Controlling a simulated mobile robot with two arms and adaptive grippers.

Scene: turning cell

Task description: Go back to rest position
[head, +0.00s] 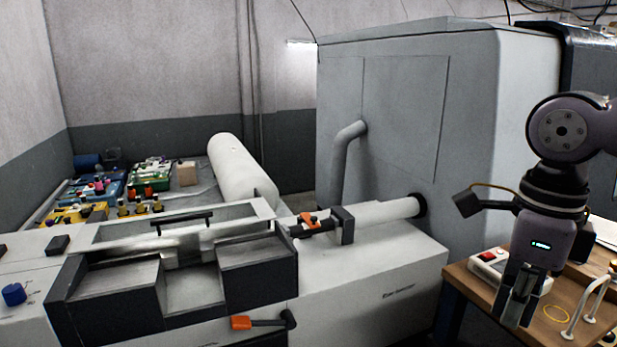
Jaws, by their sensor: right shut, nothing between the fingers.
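My right gripper (518,300) hangs pointing down at the right of the head view, in front of the wooden table. Its fingers are shut with nothing held between them. The arm above it comes in from the right edge, and a small green light shows on the wrist. My left gripper is not in view.
The bar feeder (370,280) with orange handles fills the lower middle. A large grey machine cabinet (405,110) stands behind it. The wooden table (463,275) at right holds a white box with a red button (488,257) and a pale rack (585,308). Colourful bins stand far left.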

